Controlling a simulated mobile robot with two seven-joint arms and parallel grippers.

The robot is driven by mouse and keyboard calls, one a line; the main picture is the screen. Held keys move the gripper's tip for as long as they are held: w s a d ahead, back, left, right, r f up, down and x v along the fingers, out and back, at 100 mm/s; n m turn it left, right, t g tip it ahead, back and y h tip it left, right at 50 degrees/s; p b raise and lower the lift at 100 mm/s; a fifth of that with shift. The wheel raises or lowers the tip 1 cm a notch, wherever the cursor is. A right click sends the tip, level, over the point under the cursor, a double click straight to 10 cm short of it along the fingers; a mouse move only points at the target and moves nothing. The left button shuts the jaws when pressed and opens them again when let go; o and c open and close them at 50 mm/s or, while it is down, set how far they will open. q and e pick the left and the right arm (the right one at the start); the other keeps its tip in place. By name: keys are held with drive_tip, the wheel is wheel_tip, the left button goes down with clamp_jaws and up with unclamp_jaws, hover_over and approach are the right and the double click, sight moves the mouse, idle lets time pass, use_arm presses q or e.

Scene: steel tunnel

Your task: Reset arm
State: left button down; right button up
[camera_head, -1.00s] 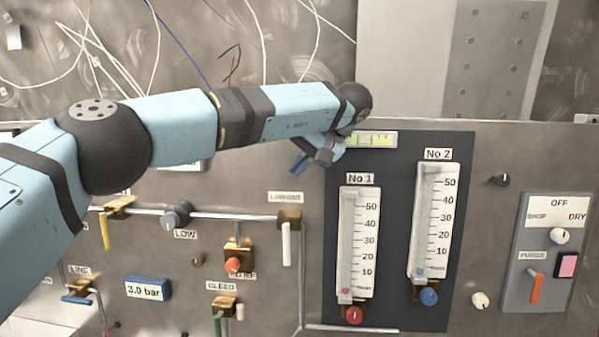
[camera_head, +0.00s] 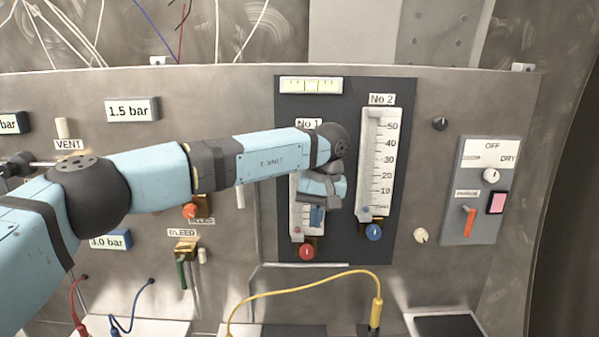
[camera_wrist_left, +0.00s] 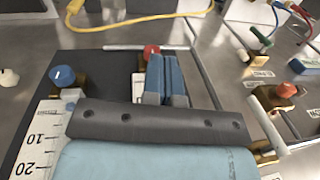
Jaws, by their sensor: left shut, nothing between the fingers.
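My left arm reaches in from the left in the head view. Its gripper (camera_head: 317,216) points down in front of the No 1 flowmeter (camera_head: 297,222) and hides much of its scale. In the left wrist view the two blue fingers (camera_wrist_left: 166,82) lie side by side, shut with nothing between them. The red knob (camera_head: 306,252) is below the fingertips in the head view; it also shows just beyond them in the left wrist view (camera_wrist_left: 152,51). I cannot tell whether they touch anything. My right gripper is not in view.
The No 2 flowmeter (camera_head: 379,160) and its blue knob (camera_head: 373,232) are just right of the gripper. A grey switch box (camera_head: 472,215) is farther right. A yellow cable (camera_head: 300,283) arches below the panel. Valves and a green handle (camera_head: 181,272) are at lower left.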

use_arm(q)
drive_tip(key=s+d+f+n+g+h, duration=0.3)
drive_tip(key=s+d+f+n+h, duration=0.3)
drive_tip(key=s+d+n+h, duration=0.35)
drive_tip(key=s+d+f+n+g+h, duration=0.3)
drive_tip(key=s+d+f+n+h, duration=0.4)
drive_tip(key=s+h, duration=0.4)
drive_tip(key=a+f+m+t+y, duration=0.2)
drive_tip(key=a+f+m+t, duration=0.35)
drive_tip(key=m, duration=0.65)
drive_tip(key=a+f+m+t+y+p, duration=0.1)
drive_tip(key=a+f+m+t+y, duration=0.1)
drive_tip(key=a+m+t, duration=0.8)
drive_tip(key=a+f+m+t+y, duration=0.3)
drive_tip(key=m+t, duration=0.4)
drive_tip(key=m, duration=0.7)
drive_tip(key=s+a+f+n+g+y, duration=0.5)
drive_tip(key=s+a+f+n+y, duration=0.3)
drive_tip(key=s+a+f+n, duration=0.9)
drive_tip(key=s+a, duration=0.1)
drive_tip(key=a, duration=0.2)
drive_tip(key=shift+s+a+f+y, duration=0.2)
drive_tip(key=shift+s+f+y, duration=0.05)
drive_tip(key=shift+f+y, duration=0.15)
